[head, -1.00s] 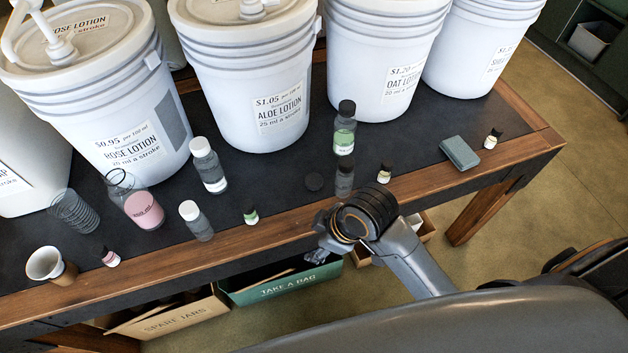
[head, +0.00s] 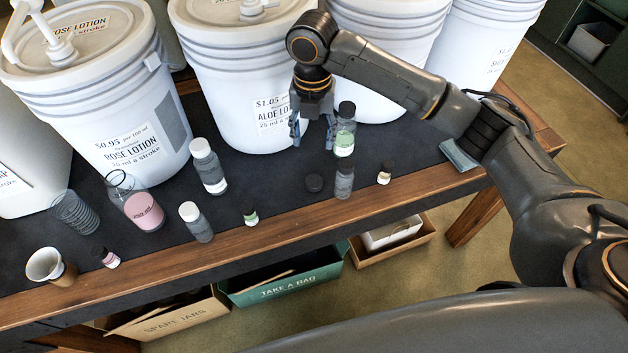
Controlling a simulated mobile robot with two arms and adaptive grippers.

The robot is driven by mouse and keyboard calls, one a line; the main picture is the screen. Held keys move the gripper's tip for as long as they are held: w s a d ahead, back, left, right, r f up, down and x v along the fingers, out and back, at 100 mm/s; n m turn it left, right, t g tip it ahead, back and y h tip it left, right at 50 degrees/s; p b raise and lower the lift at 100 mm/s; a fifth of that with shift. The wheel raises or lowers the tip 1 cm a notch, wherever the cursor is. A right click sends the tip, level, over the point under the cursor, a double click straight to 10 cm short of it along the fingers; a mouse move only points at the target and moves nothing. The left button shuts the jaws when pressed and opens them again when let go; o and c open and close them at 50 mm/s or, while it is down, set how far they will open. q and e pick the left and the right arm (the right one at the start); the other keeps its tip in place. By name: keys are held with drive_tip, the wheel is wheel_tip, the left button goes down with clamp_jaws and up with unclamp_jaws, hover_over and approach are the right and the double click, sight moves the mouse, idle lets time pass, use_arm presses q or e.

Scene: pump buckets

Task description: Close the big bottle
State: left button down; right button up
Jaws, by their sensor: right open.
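A big clear bottle (head: 143,211) with pink liquid stands upright on the dark tabletop at left, its mouth showing no cap. A loose black cap (head: 314,183) lies flat on the table, right of centre. My right gripper (head: 312,142) points down with its fingers apart and empty, in front of the aloe lotion bucket and over the area behind the black cap. A black-capped bottle with green liquid (head: 344,138) stands close to its right finger; I cannot tell whether they touch. My left gripper is out of view.
Large lotion buckets (head: 245,90) line the back. Boxes (head: 285,285) sit below the front edge.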

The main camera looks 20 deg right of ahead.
hover_over(314, 181)
drive_tip(key=f, duration=0.8)
drive_tip(key=shift+w+f, duration=0.3)
drive_tip(key=shift+w, duration=0.1)
drive_tip(key=shift+s+f+p, duration=0.2)
drive_tip(key=shift+f+p, duration=0.05)
drive_tip(key=shift+f, duration=1.05)
drive_tip(key=shift+s+f+p, duration=0.2)
drive_tip(key=shift+f, duration=1.1)
drive_tip(key=c, duration=0.5)
drive_tip(key=shift+r, duration=0.1)
